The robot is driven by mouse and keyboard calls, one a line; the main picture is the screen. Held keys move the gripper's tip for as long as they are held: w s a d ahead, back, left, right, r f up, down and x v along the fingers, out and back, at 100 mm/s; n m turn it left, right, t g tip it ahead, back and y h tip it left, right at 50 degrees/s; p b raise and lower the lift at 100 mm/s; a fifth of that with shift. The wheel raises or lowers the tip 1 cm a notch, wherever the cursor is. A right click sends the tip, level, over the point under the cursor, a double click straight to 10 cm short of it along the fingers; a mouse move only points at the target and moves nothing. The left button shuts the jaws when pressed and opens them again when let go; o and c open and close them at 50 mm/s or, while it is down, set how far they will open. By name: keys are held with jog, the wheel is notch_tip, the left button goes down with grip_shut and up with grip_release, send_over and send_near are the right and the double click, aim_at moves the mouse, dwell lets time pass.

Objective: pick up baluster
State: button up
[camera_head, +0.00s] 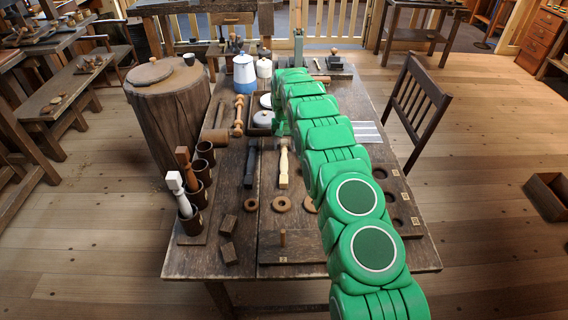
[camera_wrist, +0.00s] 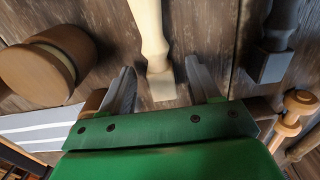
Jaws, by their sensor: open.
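A cream turned baluster (camera_head: 284,165) lies lengthwise on the table, just in front of the green end of my arm. In the wrist view the cream baluster (camera_wrist: 151,35) reaches down between the fingers of my gripper (camera_wrist: 159,66), its square end near the palm. The gripper is open, with visible gaps on both sides of the baluster; whether the fingers are down at its height is unclear. A dark grey baluster (camera_head: 251,165) lies parallel to its left; it also shows at right in the wrist view (camera_wrist: 275,42). My gripper is mostly hidden in the head view.
A white turned piece (camera_head: 178,193) and a brown one (camera_head: 184,160) stand in dark cups at left. A light-brown turned piece (camera_head: 239,115) lies farther back. Wooden rings (camera_head: 280,204) lie nearer. A pegged board (camera_head: 290,256) sits at the front. A blue-white pot (camera_head: 244,75) stands behind.

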jog(key=shift+f, duration=0.4)
jog(key=c, duration=1.1)
